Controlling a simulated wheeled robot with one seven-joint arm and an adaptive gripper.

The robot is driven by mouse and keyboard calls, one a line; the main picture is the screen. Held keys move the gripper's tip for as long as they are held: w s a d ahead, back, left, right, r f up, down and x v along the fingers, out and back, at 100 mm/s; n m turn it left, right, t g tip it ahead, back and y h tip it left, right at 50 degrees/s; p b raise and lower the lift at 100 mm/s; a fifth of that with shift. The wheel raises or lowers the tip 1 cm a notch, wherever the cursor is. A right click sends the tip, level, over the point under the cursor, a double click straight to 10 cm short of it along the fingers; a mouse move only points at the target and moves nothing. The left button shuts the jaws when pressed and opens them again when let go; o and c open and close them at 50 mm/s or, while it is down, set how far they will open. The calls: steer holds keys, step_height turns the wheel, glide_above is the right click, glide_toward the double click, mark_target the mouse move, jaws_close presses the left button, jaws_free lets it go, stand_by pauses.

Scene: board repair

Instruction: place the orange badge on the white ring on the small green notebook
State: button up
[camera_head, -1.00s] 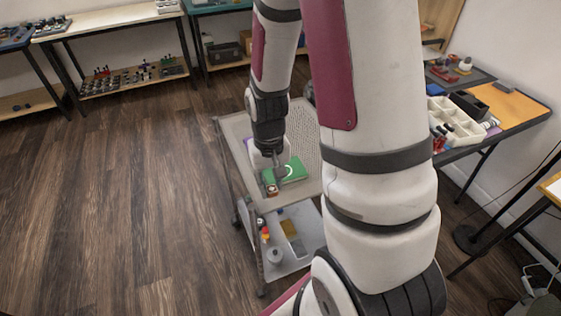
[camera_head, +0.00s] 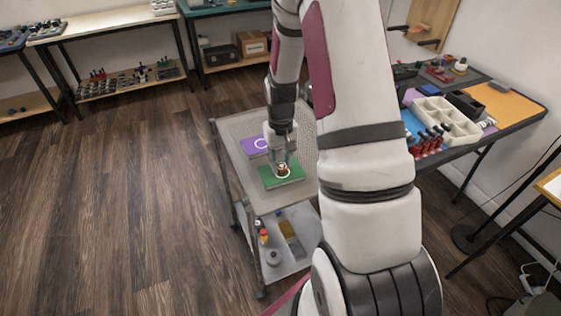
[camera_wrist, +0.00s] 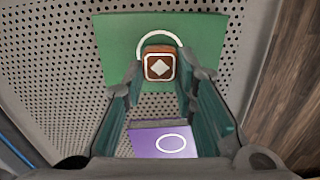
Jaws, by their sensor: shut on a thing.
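The orange badge (camera_wrist: 159,67) has a brown and white diamond face and sits between the fingertips of my gripper (camera_wrist: 160,72), which is shut on it. In the head view my gripper (camera_head: 283,165) is over the small green notebook (camera_head: 268,181), with the badge (camera_head: 283,169) at its tips. The green notebook (camera_wrist: 112,38) lies on the perforated cart top. The white ring (camera_wrist: 152,37) on it shows as an arc around the badge's far side; the near part is hidden. I cannot tell whether the badge touches the notebook.
A purple notebook (camera_head: 255,146) with its own white ring (camera_wrist: 171,143) lies beside the green one. The grey cart top (camera_head: 232,131) is otherwise mostly clear. A workbench with a white divided tray (camera_head: 452,128) stands to the right.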

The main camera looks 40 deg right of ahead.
mark_target(280, 164)
steer(key=shift+f, duration=0.2)
steer(key=o, duration=0.7)
steer(key=shift+o, duration=0.2)
step_height(280, 164, up, 12)
steer(key=s+a+r+n+t, duration=0.1)
steer(key=s+a+r, duration=0.3)
steer(key=a+r, duration=0.25)
steer(key=s+a+r+n, duration=0.1)
steer(key=s+a+r, duration=0.2)
steer(key=a+r, duration=0.3)
steer(key=s+a+r+n+t, duration=0.1)
steer(key=s+a+r, duration=0.1)
steer(key=s, duration=0.6)
steer(key=s+a+r+n+t, duration=0.1)
steer(key=s+a+r, duration=0.2)
steer(key=s+a, duration=0.2)
steer(key=s, duration=0.3)
steer(key=shift+s+a+r+p, duration=0.2)
steer(key=shift+s+a+p, duration=0.1)
steer(key=shift+p, duration=0.1)
